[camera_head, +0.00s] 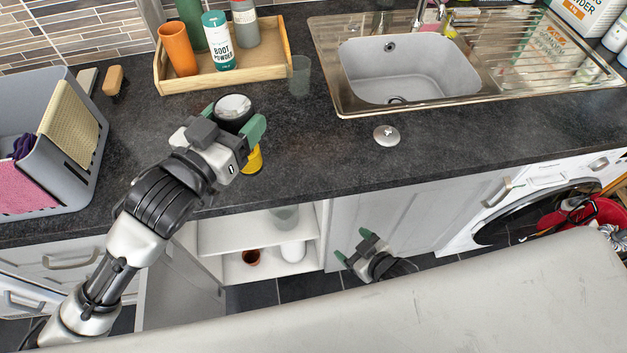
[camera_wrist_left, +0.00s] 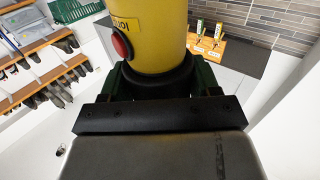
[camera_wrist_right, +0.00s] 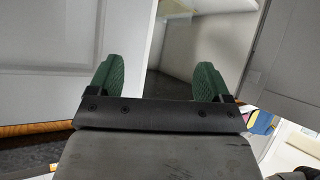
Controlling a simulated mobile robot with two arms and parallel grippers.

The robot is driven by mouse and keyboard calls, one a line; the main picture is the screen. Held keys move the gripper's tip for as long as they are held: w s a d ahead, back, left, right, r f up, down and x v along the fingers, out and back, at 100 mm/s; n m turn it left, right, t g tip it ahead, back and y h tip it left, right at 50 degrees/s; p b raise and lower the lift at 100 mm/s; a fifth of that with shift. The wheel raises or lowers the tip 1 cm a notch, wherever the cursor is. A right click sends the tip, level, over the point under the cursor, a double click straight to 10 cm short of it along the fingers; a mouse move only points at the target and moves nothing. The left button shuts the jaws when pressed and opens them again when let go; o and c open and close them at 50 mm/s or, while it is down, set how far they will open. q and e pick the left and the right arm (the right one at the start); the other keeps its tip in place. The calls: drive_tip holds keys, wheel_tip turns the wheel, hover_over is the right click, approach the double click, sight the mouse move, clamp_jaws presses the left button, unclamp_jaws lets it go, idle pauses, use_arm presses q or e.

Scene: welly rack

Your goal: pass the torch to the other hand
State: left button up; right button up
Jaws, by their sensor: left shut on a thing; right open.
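The torch has a black head with a round lens (camera_head: 234,104) and a yellow body (camera_head: 254,160). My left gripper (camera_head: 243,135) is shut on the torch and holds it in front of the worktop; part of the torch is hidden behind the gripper. In the left wrist view the yellow torch body (camera_wrist_left: 149,30) with a red button stands between the fingers, its black part at the jaws. My right gripper (camera_head: 354,248) is open and empty, lower and to the right, in front of the cupboards. In the right wrist view nothing is between its green fingers (camera_wrist_right: 160,82).
A wooden tray (camera_head: 222,80) with bottles and an orange cup stands at the back of the worktop. A clear tumbler (camera_head: 299,76) is beside it. A grey basket (camera_head: 84,180) is at left, the sink (camera_head: 408,72) at right. A sink plug (camera_head: 386,135) lies on the worktop.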

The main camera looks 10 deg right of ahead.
drive_tip(key=w+a+r+n+t+y, duration=0.15)
drive_tip(key=a+r, duration=0.25)
drive_tip(key=r, duration=0.6)
drive_tip(key=w+a+r+n+t+y, duration=0.1)
drive_tip(key=a+r+y, duration=0.2)
drive_tip(key=r, duration=0.7)
drive_tip(key=y, duration=0.4)
approach(255, 155)
drive_tip(key=shift+n+g, duration=0.25)
drive_tip(key=shift+g, duration=0.2)
drive_tip(key=x, duration=1)
drive_tip(key=shift+w+r, duration=0.2)
drive_tip(key=shift+w, duration=0.1)
drive_tip(key=c, duration=0.9)
use_arm(q)
drive_tip(key=o, duration=1.2)
use_arm(e)
drive_tip(key=shift+s, duration=0.1)
drive_tip(key=shift+c, duration=0.7)
use_arm(q)
drive_tip(key=shift+o, duration=0.4)
